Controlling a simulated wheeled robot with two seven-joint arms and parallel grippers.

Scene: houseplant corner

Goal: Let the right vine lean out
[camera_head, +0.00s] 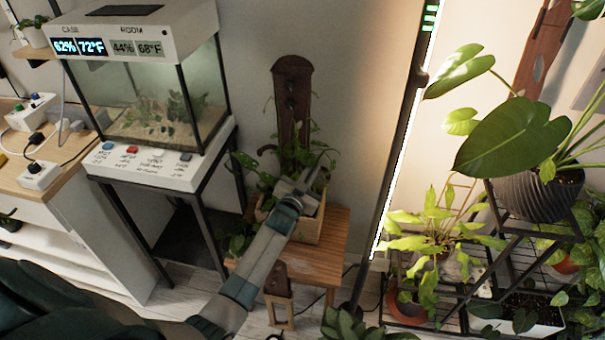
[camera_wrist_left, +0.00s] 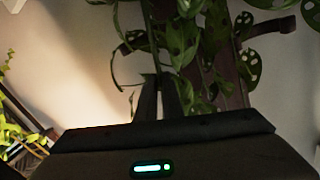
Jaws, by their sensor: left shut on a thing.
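A brown wooden plank (camera_head: 292,95) stands upright behind a leafy vine plant (camera_head: 290,155) in a light wooden planter box (camera_head: 306,228). In the left wrist view, vine leaves (camera_wrist_left: 180,42) hang in front of the dark plank (camera_wrist_left: 231,70). A brown peg (camera_wrist_left: 268,28) sticks out to the right of the plank. My left gripper (camera_head: 310,180) is at the right front of the plant, above the box. Its fingers (camera_wrist_left: 160,82) are close together among stems and appear shut on a vine; leaves and shadow hide the exact grip. My right gripper is not seen.
The box stands on a small wooden table (camera_head: 335,238). A glass terrarium (camera_head: 160,95) is at the left. A tall lamp post (camera_head: 405,120) and black plant shelves (camera_head: 505,235) are at the right. Bare wall lies between plank and lamp.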

